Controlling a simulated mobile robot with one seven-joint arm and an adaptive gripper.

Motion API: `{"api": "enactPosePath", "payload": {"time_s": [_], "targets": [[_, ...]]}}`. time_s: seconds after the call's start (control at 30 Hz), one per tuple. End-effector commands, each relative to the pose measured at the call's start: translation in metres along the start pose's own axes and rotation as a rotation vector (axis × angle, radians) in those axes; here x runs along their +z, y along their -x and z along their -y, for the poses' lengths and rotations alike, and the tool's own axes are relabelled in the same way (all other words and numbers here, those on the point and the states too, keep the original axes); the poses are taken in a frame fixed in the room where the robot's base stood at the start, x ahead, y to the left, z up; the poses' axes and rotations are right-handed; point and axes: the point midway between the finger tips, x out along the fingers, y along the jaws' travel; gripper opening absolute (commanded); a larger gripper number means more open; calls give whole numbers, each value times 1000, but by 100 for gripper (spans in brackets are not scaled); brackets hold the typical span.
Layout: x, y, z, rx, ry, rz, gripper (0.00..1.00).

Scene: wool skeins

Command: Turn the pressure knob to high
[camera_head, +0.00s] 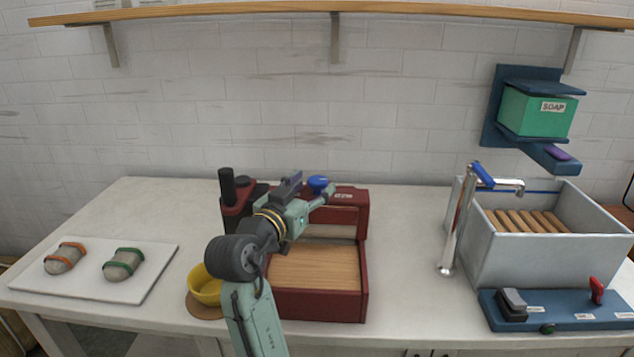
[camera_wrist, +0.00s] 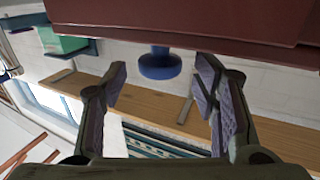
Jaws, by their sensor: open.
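A round blue knob (camera_head: 318,183) stands on the top of the dark red press frame (camera_head: 364,250), beside a small white label too small to read. My gripper (camera_head: 328,193) is at the top of the frame, close to the knob. In the wrist view the blue knob (camera_wrist: 160,63) appears between the two spread fingertips of my gripper (camera_wrist: 161,78), with a gap on each side. The gripper is open and holds nothing. I cannot tell how deep the knob lies between the fingers. The knob's setting cannot be read.
A yellow bowl (camera_head: 205,287) stands left of the press, by my arm. A white board (camera_head: 98,285) with two banded grey skeins lies at far left. A sink (camera_head: 535,262), a tap (camera_head: 459,225) and a blue control panel (camera_head: 560,314) are at right. A green soap box (camera_head: 535,113) hangs above.

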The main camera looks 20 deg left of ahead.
Motion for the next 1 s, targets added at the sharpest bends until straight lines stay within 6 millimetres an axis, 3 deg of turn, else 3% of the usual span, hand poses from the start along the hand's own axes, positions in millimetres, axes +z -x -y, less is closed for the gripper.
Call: {"api": "enactPosePath", "payload": {"time_s": [0.2, 0.4, 0.6, 1.0], "targets": [[0, 49, 1, -3, 0, 0, 55], [0, 79, 1, -1, 0, 0, 55], [0, 88, 0, 0, 1, 1, 55], [0, 88, 0, 1, 0, 1, 55]]}}
